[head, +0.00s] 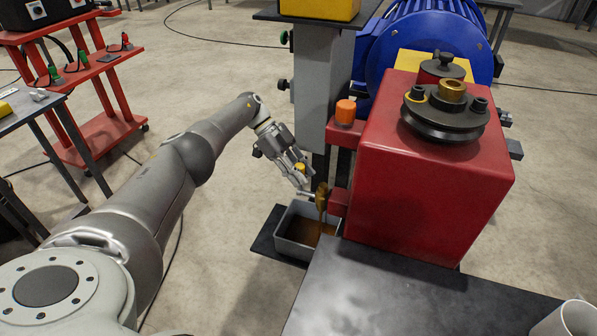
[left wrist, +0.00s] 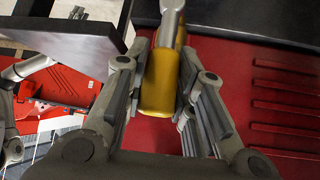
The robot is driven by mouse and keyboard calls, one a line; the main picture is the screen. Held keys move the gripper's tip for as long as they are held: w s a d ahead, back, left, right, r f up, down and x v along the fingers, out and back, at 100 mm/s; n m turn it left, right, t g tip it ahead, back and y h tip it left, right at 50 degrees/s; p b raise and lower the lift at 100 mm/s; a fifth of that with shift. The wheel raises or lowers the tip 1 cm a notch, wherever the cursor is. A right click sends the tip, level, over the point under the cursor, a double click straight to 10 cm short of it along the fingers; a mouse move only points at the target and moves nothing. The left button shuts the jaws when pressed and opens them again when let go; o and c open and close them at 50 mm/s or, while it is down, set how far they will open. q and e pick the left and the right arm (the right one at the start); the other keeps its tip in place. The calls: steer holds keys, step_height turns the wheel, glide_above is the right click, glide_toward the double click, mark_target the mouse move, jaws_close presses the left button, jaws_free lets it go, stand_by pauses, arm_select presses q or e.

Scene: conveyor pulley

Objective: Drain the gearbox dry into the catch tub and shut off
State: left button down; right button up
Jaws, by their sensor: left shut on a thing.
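The red gearbox (head: 425,185) stands right of centre in the head view. A brass drain valve (head: 321,195) sticks out at its lower left. A thin brown streak, seemingly oil, runs from the valve down to the grey catch tub (head: 290,249). Brown oil (head: 305,230) lies in the tub. My left gripper (head: 298,173) is beside the valve, shut on a yellow handle (head: 300,167). The left wrist view shows the handle (left wrist: 158,85) between both fingers, with a metal shaft at its far end. How the handle joins the valve is unclear. My right gripper is out of view.
An orange cap (head: 345,111) sits on a red side pipe above the valve. A blue motor (head: 425,45) and grey column (head: 322,90) stand behind. A dark table (head: 390,300) fills the lower right, with a white cup (head: 568,322). A red cart (head: 100,120) stands left.

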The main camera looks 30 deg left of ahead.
arm_select(q)
steer(key=c, duration=1.2)
jaws_free()
steer(key=shift+r, duration=0.1)
step_height(320, 180, up, 10)
steer(key=shift+f, duration=0.1)
